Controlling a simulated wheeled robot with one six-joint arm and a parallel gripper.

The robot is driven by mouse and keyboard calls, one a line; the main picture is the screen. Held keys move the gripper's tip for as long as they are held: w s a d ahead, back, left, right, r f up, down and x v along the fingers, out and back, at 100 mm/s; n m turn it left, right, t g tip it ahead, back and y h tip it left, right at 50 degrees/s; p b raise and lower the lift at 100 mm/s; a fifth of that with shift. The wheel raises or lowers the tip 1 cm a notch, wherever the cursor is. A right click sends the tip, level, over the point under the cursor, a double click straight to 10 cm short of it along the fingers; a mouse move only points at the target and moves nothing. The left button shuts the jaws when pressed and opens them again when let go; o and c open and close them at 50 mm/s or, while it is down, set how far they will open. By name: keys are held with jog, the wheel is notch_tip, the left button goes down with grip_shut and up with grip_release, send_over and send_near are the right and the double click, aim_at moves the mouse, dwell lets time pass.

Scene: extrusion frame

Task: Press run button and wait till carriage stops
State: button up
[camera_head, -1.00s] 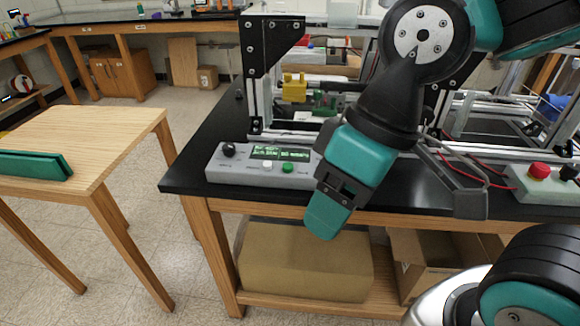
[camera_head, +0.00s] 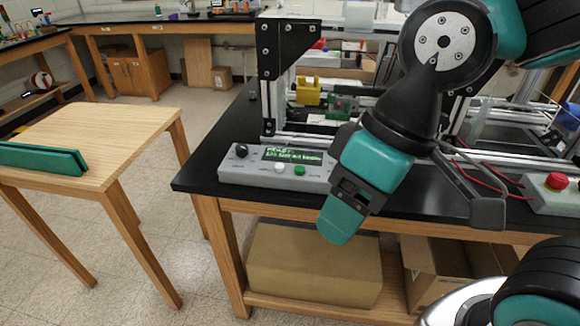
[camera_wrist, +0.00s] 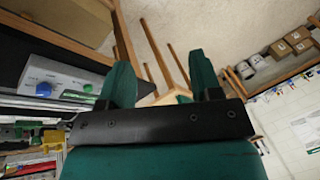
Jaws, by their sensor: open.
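The grey control box (camera_head: 235,171) sits at the front left of the black bench.
A wooden table (camera_head: 115,135) with a green slab (camera_head: 42,158) stands at the left. A red button box (camera_head: 556,189) is on the bench at the right. The extrusion frame (camera_head: 270,85) rises behind the control box. Cardboard boxes (camera_head: 315,265) lie on the lower shelf.

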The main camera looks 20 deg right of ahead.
jog(key=shift+c, duration=0.4)
jog(key=shift+w+r, duration=0.1)
jog(key=shift+w, duration=0.1)
jog(key=c, duration=0.4)
jog(key=w, duration=0.2)
jog(key=w+r+p, duration=0.1)
jog(key=shift+w+d+n+h, duration=0.25)
jog(key=shift+w+n+h, duration=0.05)
jog(key=shift+n, duration=0.1)
grip_shut()
jog(key=w+d+f+n+h+p, duration=0.1)
jog(key=w+d+n+p, duration=0.1)
jog(key=w, duration=0.9)
jog(key=w+d+n+h+p, duration=0.2)
jog(key=w, duration=1)
jog(key=shift+w+d+f+n+h, duration=0.25)
jog(key=shift+d+f+n+h, duration=0.05)
jog(key=shift+f+n, duration=0.1)
